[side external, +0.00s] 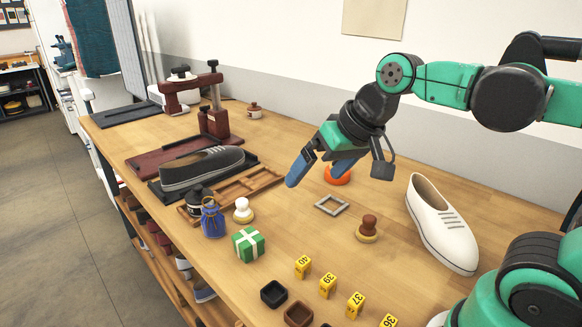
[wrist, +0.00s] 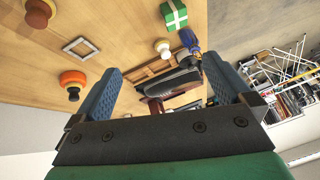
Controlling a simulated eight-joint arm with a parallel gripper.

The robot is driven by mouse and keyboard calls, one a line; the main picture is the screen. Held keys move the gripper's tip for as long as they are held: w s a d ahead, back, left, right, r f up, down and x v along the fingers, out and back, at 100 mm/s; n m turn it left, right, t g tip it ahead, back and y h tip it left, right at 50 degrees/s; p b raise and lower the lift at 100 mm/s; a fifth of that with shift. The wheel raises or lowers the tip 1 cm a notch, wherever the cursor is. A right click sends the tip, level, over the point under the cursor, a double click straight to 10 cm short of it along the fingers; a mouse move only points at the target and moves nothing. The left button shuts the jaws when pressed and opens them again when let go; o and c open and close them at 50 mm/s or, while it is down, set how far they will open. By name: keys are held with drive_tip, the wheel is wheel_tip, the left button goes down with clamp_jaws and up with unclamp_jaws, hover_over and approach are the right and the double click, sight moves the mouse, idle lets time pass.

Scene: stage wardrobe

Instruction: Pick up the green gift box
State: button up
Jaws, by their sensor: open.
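The green gift box (side external: 248,244) has a white ribbon cross and sits on the wooden table near its front edge. It also shows at the top of the wrist view (wrist: 174,14). My gripper (side external: 315,172) is open and empty, with blue fingers, above the table behind and to the right of the box. In the wrist view my gripper's two fingers (wrist: 160,88) are spread wide, and the box lies beyond them, apart from both.
A grey square frame (side external: 331,205), brown stamp (side external: 368,228) and white shoe (side external: 441,225) lie further right.

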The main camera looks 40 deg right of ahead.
drive_tip(key=w+a+m+g+y, duration=0.1)
drive_tip(key=w+m+g+y, duration=0.4)
drive_tip(key=w+m+y, duration=0.9)
drive_tip(key=m+h, duration=0.1)
drive_tip(key=m, duration=0.2)
approach(238, 251)
drive_tip(key=a, duration=0.3)
drive_tip(key=shift+w+a+f, duration=0.1)
drive_tip(key=shift+f, duration=0.35)
drive_tip(key=shift+a+f+h, duration=0.2)
drive_tip(key=shift+a+h, duration=0.1)
drive_tip(key=shift+a, duration=0.05)
drive_tip(key=x, duration=0.4)
drive_tip(key=shift+w+a+f, duration=0.1)
drive_tip(key=shift+a, duration=0.3)
drive_tip(key=c, duration=1.3)
